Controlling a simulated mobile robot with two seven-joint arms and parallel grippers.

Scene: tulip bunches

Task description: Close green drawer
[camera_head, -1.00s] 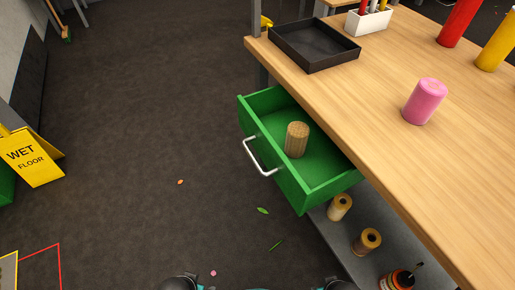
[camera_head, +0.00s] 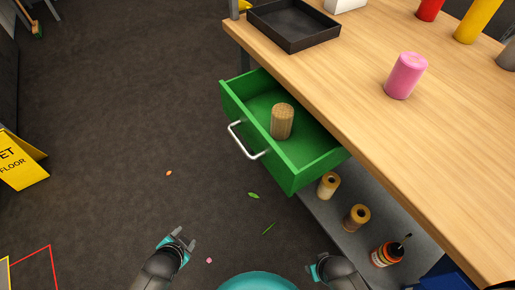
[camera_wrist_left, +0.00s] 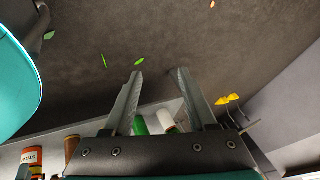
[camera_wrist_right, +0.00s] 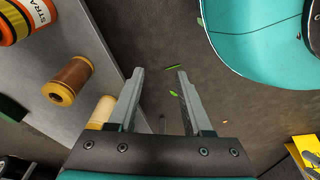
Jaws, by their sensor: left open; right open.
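The green drawer (camera_head: 290,165) stands pulled out from under the wooden workbench in the head view. Its silver handle (camera_head: 247,141) is on the front panel, which faces the lower left. A tan ribbed cylinder (camera_head: 282,121) stands upright inside the drawer. My left gripper (camera_head: 183,240) is open and empty over the floor, below and left of the drawer, apart from it. Its open fingers also show in the left wrist view (camera_wrist_left: 160,100). My right gripper (camera_head: 315,267) is at the bottom of the head view, below the drawer; its fingers are open and empty in the right wrist view (camera_wrist_right: 160,100).
The workbench (camera_head: 350,110) carries a black tray (camera_head: 294,28) and a pink cylinder (camera_head: 406,76). Twine rolls (camera_head: 328,185) and a bottle (camera_head: 387,252) sit on the lower shelf. A yellow wet floor sign (camera_head: 20,162) stands at left.

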